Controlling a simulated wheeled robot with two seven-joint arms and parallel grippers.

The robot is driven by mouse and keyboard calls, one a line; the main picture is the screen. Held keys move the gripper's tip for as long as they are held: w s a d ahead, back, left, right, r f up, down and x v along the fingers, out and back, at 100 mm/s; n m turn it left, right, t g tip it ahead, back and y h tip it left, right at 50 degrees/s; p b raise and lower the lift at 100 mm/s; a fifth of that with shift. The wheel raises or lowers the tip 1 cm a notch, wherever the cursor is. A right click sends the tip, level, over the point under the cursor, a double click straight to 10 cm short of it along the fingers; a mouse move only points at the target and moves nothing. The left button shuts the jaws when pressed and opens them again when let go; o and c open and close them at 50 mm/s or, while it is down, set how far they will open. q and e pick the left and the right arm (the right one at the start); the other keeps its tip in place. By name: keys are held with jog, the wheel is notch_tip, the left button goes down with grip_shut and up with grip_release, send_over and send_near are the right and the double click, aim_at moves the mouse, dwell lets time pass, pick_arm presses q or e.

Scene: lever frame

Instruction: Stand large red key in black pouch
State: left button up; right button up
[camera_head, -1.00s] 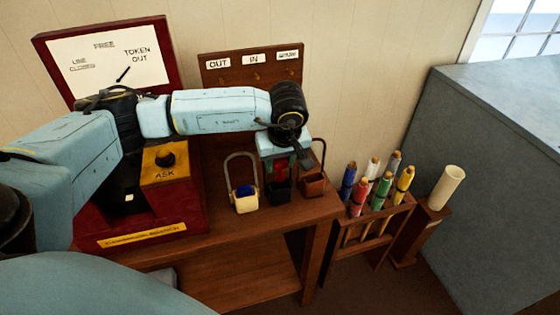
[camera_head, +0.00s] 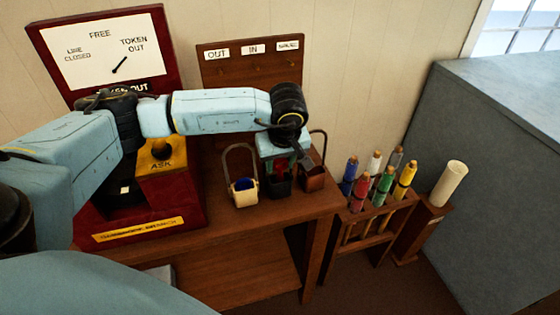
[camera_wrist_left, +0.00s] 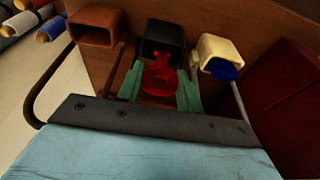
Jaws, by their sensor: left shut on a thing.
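My left gripper (camera_head: 281,168) is above the black pouch (camera_head: 279,188), which sits on the wooden bench between two other pouches. In the left wrist view its two green fingers (camera_wrist_left: 160,90) are shut on the large red key (camera_wrist_left: 160,78). The far end of the key meets the mouth of the black pouch in that view (camera_wrist_left: 164,38); how deep it reaches I cannot tell. In the head view the gripper hides most of the key. My right gripper is not in view.
A cream pouch (camera_head: 243,192) with something blue inside stands left of the black pouch, and a brown pouch (camera_head: 314,178) stands right. A rack of coloured staffs (camera_head: 372,222) is beyond the bench's right end. A red cabinet (camera_head: 190,212) stands left.

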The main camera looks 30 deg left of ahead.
pick_arm(q)
jog(key=shift+f+b, duration=0.35)
jog(key=shift+f, duration=0.2)
jog(key=o, duration=1)
jog(key=shift+s, duration=0.1)
jog(key=p+v, duration=0.4)
jog(key=v, duration=0.3)
jog(key=shift+r, duration=0.1)
